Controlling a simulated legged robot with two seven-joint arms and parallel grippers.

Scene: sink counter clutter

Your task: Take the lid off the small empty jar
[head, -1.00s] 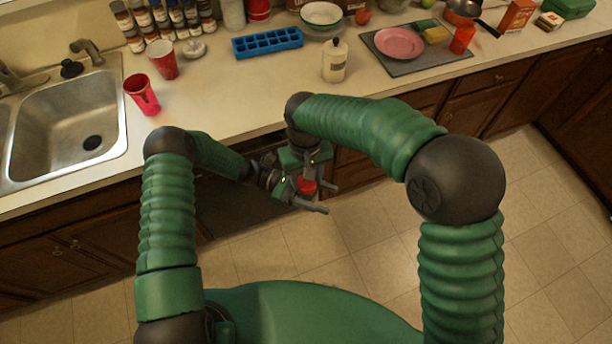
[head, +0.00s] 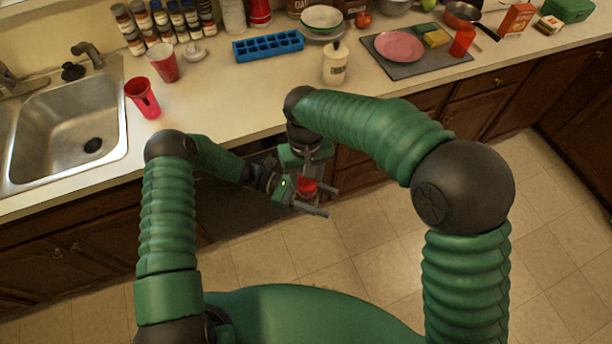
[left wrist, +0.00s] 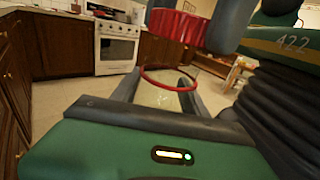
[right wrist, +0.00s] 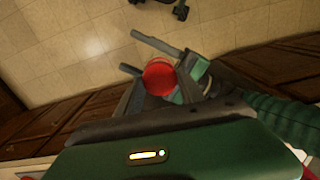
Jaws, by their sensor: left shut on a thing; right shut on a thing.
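The small jar (left wrist: 158,97) is clear glass with a red ring at its rim, and looks empty in the left wrist view. My left gripper (head: 329,201) is shut around it and holds it upright in front of the counter. The red ribbed lid (left wrist: 174,26) is above the jar, with a visible gap between them. My right gripper (head: 307,172) points down from above and is shut on the lid. The lid also shows red in the head view (head: 307,186) and the right wrist view (right wrist: 159,77). From above, the lid and grippers hide most of the jar.
The counter edge and dark cabinets are just beyond my grippers; open tile floor (head: 360,240) lies below. On the counter are a sink (head: 70,125), red cups (head: 143,98), a blue ice tray (head: 268,45), a pale bottle (head: 335,64) and a pink plate (head: 398,45).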

